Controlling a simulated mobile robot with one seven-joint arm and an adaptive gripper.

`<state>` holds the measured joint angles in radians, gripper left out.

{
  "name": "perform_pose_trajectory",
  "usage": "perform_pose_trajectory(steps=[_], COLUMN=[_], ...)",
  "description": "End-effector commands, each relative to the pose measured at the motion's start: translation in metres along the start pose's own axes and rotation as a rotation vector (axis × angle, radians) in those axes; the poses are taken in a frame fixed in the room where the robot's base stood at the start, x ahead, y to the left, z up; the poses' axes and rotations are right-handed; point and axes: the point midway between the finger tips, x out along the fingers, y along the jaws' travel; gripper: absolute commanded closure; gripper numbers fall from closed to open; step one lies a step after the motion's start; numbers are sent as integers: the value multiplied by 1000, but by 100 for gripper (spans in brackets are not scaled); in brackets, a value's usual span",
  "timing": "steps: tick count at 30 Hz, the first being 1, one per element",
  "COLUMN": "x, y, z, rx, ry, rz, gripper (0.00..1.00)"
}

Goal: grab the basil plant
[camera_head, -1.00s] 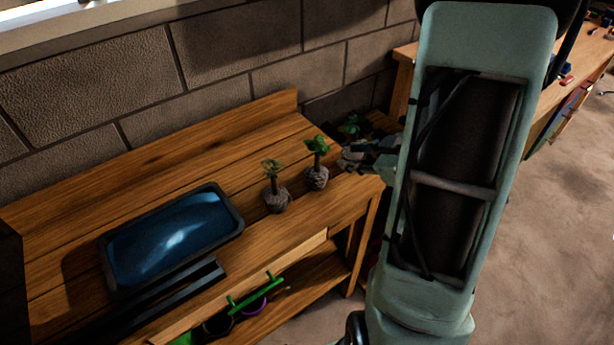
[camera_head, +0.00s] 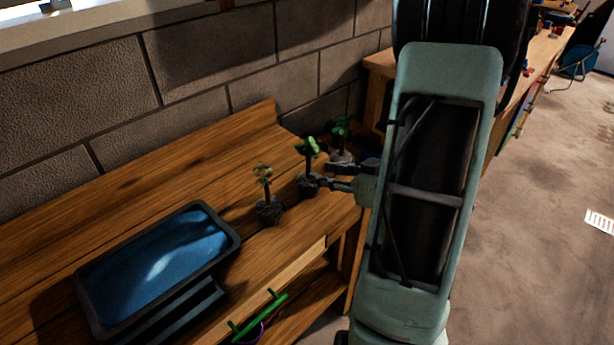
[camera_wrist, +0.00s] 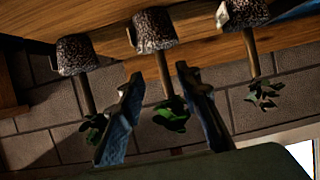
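Three small potted plants with grey speckled root balls stand in a row on the wooden bench; no label shows which is the basil. The middle plant (camera_head: 310,148), also in the wrist view (camera_wrist: 171,113), has bright green leaves. The left plant (camera_head: 265,176) looks sparse and yellowish; it is at right in the upside-down wrist view (camera_wrist: 263,92). The right plant (camera_head: 341,128) has darker leaves and is at left in the wrist view (camera_wrist: 75,56). My gripper (camera_head: 318,178) is open beside the middle plant. In the wrist view its fingers (camera_wrist: 158,73) flank the middle plant's stem; contact cannot be told.
A dark tray with a blue inside (camera_head: 160,262) sits on the bench (camera_head: 170,188) at left. A block wall (camera_head: 200,55) stands behind. A green-handled item (camera_head: 258,318) is below the bench top. A second workbench (camera_head: 380,62) is at right; the floor beyond is mostly open.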

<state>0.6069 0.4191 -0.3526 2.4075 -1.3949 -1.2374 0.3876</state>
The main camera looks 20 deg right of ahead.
Motion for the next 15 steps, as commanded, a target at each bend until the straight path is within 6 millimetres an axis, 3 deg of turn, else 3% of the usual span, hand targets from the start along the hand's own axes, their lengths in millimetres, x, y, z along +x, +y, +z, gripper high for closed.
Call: perform_pose_trajectory(steps=[7, 15], x=[22, 60], y=[-2, -4], z=[0, -3], rx=[-2, -3], ry=[-1, -2], rz=[-2, -1], gripper=[69, 69])
